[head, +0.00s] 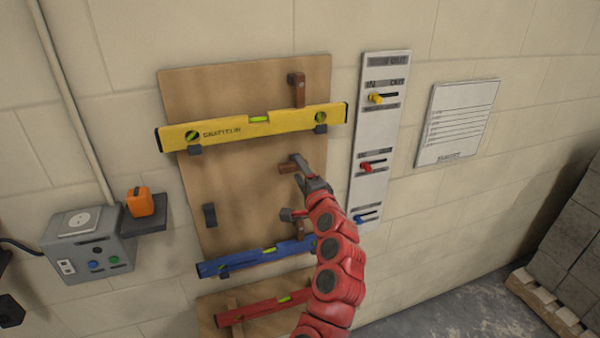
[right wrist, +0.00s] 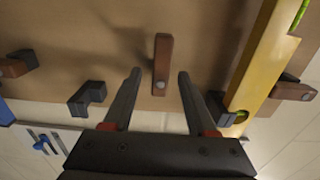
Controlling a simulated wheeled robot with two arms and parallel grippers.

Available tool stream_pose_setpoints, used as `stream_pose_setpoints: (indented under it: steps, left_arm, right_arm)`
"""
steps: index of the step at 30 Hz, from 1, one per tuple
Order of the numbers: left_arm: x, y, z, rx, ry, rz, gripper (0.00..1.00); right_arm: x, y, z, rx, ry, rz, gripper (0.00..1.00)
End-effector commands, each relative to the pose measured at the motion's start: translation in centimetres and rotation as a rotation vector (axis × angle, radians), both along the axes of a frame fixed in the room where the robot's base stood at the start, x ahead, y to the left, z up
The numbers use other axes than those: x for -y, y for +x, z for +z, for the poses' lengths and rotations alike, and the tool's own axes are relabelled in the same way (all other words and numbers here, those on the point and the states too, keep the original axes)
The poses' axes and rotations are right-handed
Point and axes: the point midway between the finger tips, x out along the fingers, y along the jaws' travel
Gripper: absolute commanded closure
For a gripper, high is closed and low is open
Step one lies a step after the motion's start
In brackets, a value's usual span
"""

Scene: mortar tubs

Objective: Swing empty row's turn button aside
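The empty row lies on the wooden board (head: 190,90) between the yellow level (head: 270,125) above and the blue level (head: 250,258) below. Its brown turn button (head: 287,168) lies roughly level across the board in the head view. In the right wrist view this turn button (right wrist: 161,55) stands upright in the picture, with a pale screw at its lower end. My right gripper (head: 300,180) is close in front of the board. Its fingers (right wrist: 160,73) are apart, one on each side of the button in the picture; contact is not visible. My left gripper is not in view.
The yellow level (right wrist: 256,65) and its dark bracket (right wrist: 216,106) are close to one finger. An empty bracket (right wrist: 88,97) sits on the other side. An IN/OUT slider panel (head: 373,135) hangs right of the board. A red level (head: 262,308) is below.

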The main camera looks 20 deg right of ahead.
Motion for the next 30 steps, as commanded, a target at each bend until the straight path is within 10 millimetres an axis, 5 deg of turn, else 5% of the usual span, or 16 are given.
stream_pose_setpoints:
  steps: [11, 27, 30]
  left_arm:
    - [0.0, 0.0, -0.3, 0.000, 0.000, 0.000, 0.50]
    - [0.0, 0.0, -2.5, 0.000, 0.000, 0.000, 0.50]
    - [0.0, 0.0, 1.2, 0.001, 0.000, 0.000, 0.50]
  right_arm:
    - [-0.1, -0.8, 0.0, 0.004, 0.001, 0.000, 0.43]
    - [0.3, -9.0, -0.1, 0.004, 0.002, -0.001, 0.43]
    - [0.6, -9.6, 0.9, -0.006, -0.004, -0.006, 0.43]
